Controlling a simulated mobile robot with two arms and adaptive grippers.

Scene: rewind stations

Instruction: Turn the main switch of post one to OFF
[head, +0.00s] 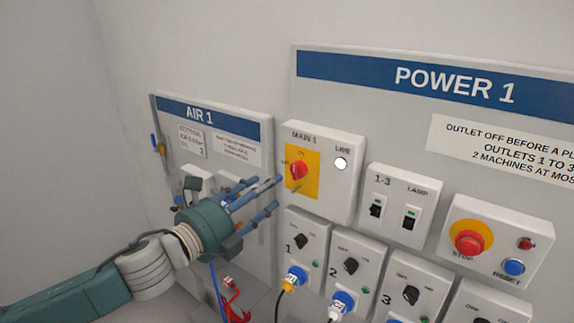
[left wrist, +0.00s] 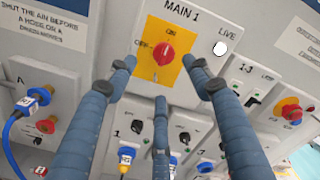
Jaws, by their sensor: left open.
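The main switch of post one is a red rotary knob (head: 298,170) on a yellow plate (head: 313,184) under the label MAIN 1, with ON marked above and OFF at the left. In the left wrist view the knob (left wrist: 164,54) shows between and beyond my fingertips; I cannot tell clearly which mark it points at. A white round LIVE lamp (head: 341,164) sits to its right. My left gripper (head: 272,193) is open and empty, its fingers spread toward the switch box from the left. In the left wrist view the gripper (left wrist: 162,66) frames the plate. My right gripper is not in view.
Right of the switch box are the 1-3 lamp switches (head: 403,205) and the STOP button (head: 469,240). Numbered outlet boxes with black knobs and plugged cables (head: 293,278) sit below. The AIR 1 panel (head: 227,127) stands behind my left arm.

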